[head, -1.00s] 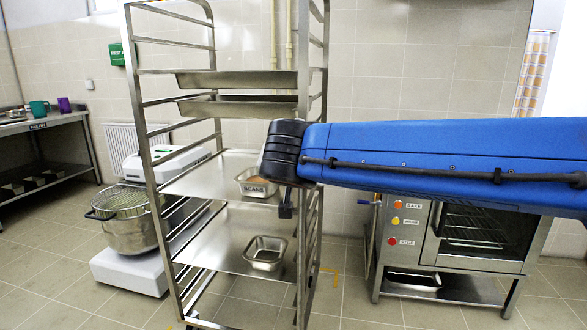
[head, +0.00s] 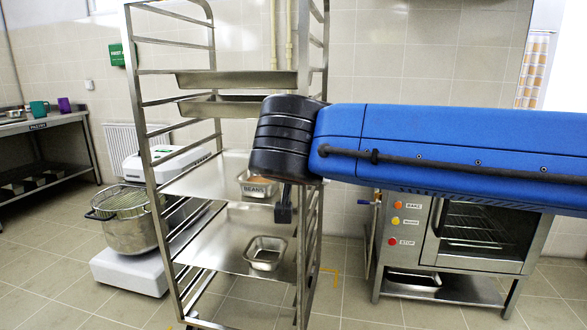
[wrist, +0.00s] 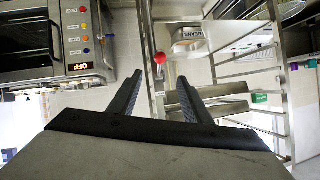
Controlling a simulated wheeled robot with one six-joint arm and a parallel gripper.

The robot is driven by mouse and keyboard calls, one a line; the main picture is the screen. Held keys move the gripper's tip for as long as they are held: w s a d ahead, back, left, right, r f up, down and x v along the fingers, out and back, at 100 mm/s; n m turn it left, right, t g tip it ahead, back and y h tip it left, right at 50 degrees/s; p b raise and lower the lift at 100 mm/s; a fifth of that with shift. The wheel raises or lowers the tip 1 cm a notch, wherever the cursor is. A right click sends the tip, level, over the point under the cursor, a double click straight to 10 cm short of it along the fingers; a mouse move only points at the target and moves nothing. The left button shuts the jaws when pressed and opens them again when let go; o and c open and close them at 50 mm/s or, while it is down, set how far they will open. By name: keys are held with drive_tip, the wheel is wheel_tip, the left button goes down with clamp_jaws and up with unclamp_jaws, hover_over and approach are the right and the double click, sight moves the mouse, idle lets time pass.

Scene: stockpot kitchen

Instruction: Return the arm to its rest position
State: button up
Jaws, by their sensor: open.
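My arm (head: 440,155), blue with a black joint (head: 285,140) at its end, reaches in from the right across the head view, in front of the rack. A small dark part hangs below the joint, but my fingers cannot be made out there. In the wrist view my gripper (wrist: 160,77) is open, its two dark fingers apart with nothing held between them. The wrist picture is turned, with the oven at upper left and the rack at right.
The steel rack (head: 165,180) holds a BEANS pan (head: 257,188) and an empty pan (head: 265,253) on its shelves. The oven (head: 402,262) stands at right. A stockpot (head: 130,232) rests on a white scale (head: 125,272) at left. Open floor lies in front.

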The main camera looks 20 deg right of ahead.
drive_tip(key=s+d+f+n+g, duration=0.25)
drive_tip(key=s+d+f, duration=0.2)
drive_tip(key=f, duration=0.35)
drive_tip(key=s+d+f+n+g, duration=0.1)
drive_tip(key=s+d+f+g, duration=0.2)
drive_tip(key=d+f, duration=0.35)
drive_tip(key=s+f+n+g+y, duration=0.2)
drive_tip(key=s+f+n+y, duration=0.1)
drive_tip(key=s+f, duration=0.6)
drive_tip(key=shift+s+f+y, duration=0.4)
drive_tip(key=shift+f+y, duration=0.1)
drive_tip(key=shift+f, duration=1.45)
drive_tip(key=shift+n, duration=0.25)
